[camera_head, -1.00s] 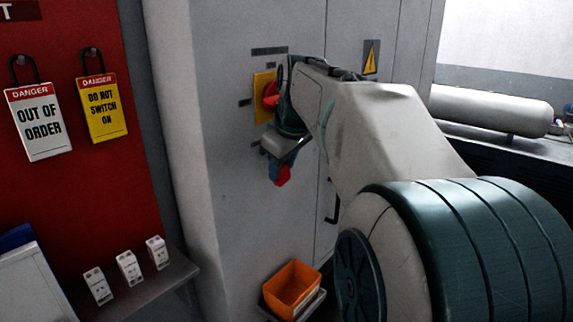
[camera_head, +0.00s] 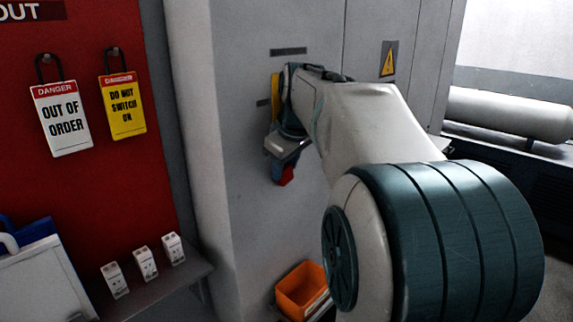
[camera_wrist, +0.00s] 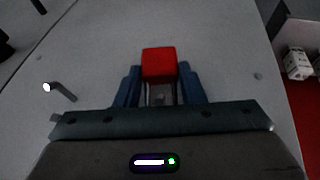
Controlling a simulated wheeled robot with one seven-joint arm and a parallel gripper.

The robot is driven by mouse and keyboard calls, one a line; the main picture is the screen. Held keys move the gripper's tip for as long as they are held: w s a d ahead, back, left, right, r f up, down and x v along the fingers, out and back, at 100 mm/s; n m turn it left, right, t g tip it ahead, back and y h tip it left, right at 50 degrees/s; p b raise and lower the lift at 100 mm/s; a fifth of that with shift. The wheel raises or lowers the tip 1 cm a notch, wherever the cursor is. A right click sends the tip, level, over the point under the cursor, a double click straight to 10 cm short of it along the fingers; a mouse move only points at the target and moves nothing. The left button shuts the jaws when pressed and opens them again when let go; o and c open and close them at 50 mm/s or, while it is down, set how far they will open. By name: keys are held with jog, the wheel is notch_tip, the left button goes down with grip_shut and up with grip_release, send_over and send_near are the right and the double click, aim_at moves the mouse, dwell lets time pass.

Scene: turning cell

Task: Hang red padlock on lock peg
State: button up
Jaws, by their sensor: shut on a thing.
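The red padlock (camera_wrist: 159,63) is held between the blue fingers of my gripper (camera_wrist: 159,80) in the wrist view, its red body at the fingertips. A grey part, perhaps its shackle, shows between the fingers. In the head view my gripper (camera_head: 282,172) points down in front of the grey cabinet, and a bit of the red padlock (camera_head: 287,177) shows at its tip. I cannot identify the lock peg for certain. Pegs on the red board (camera_head: 170,205) hold a white "OUT OF ORDER" tag (camera_head: 62,122) and a yellow "DO NOT SWITCH ON" tag (camera_head: 124,108).
The grey cabinet (camera_head: 240,215) stands close behind my gripper. A yellow plate (camera_head: 275,90) on it is mostly hidden by my arm. Several small white boxes (camera_head: 146,263) stand on a shelf (camera_head: 205,270) at lower left. An orange bin (camera_head: 300,290) is below.

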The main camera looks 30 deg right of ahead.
dwell(0.4)
jog(key=o, duration=1.1)
jog(key=v, duration=1.3)
jog(key=shift+s+r, duration=0.15)
jog(key=shift+r, duration=0.2)
jog(key=s+a+f+m, duration=0.1)
jog(key=s+a+f, duration=0.3)
jog(key=f, duration=0.6)
jog(key=s+a+f+m+g, duration=0.1)
jog(key=s+a+f, duration=0.4)
jog(key=f, duration=0.5)
jog(key=s+a+f+m+g, duration=0.1)
jog(key=s+a+f, duration=0.3)
jog(key=f, duration=0.6)
jog(key=shift+s+a+m+y, duration=0.15)
jog(key=shift+s+m+y, duration=0.15)
jog(key=shift+s+m, duration=0.6)
jog(key=shift+s, duration=0.15)
